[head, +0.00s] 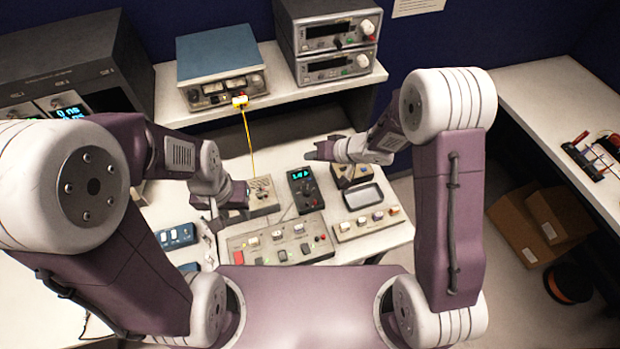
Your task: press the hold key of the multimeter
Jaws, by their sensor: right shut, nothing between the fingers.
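The multimeter (304,191) is a dark handheld unit with a lit teal display, lying on the white bench in the middle of the head view. A red spot shows at its lower right; its keys are too small to tell apart. My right gripper (312,154) is shut and empty, above and beyond the multimeter's far end, pointing left and apart from it. My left gripper (212,219) is low over the bench, left of the multimeter and beside a beige box. Its fingers are too small and dark to tell open from shut.
A grey control panel (246,245) lies in front of the multimeter. A beige knob box (262,194) is left of it. A grey tray (363,196) and a switch strip (366,224) are right. A yellow cable (248,145) hangs from the shelf behind.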

